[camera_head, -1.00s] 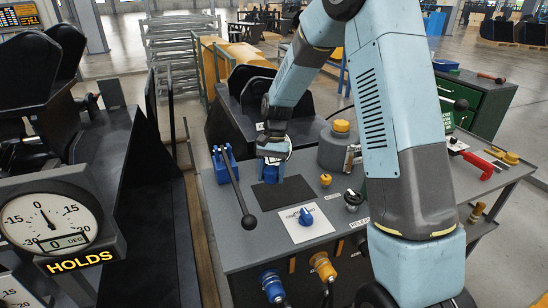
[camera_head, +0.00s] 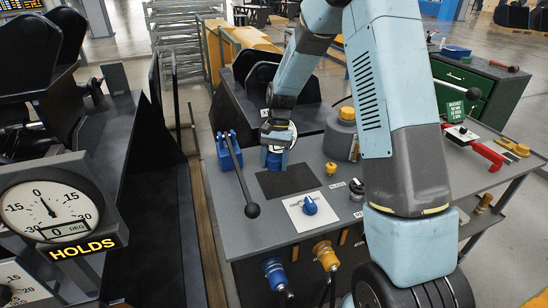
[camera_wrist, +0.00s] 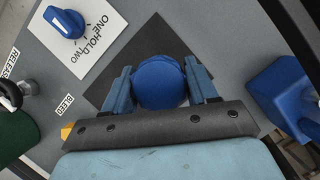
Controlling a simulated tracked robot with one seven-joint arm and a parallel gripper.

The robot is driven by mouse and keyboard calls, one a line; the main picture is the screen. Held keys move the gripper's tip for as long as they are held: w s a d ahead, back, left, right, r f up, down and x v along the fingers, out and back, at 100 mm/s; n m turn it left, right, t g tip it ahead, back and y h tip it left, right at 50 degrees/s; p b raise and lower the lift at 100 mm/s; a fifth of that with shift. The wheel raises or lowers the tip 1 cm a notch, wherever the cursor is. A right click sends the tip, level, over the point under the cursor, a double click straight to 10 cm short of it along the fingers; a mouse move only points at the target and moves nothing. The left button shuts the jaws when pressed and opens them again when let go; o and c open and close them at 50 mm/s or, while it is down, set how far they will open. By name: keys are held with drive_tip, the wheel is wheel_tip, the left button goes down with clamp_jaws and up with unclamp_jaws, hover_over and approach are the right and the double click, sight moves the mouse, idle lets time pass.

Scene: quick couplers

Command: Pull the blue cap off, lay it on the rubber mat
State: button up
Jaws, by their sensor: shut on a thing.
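My gripper (camera_wrist: 162,85) is shut on the round blue cap (camera_wrist: 160,82), with one blue finger on each side of it in the wrist view. In the head view my gripper (camera_head: 274,158) points down at the back edge of the dark rubber mat (camera_head: 288,182). The mat (camera_wrist: 118,85) lies behind and around the cap in the wrist view. I cannot tell whether the cap touches the mat or hangs just above it. A blue coupler (camera_head: 274,274) and a yellow coupler (camera_head: 325,256) stick out of the bench front.
A lever with a black ball (camera_head: 252,210) rises left of the mat from a blue block (camera_head: 229,150). A blue selector knob (camera_head: 309,205) sits in front of the mat. A small yellow knob (camera_head: 331,169) and a grey yellow-topped cylinder (camera_head: 340,143) stand to the right.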

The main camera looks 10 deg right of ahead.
sight(274, 184)
drive_tip(key=shift+f, duration=2.6)
drive_tip(key=shift+f, duration=0.2)
drive_tip(key=o, duration=1.2)
drive_tip(key=shift+o, duration=0.2)
drive_tip(key=v, duration=1.3)
drive_tip(key=shift+w+r, duration=0.25)
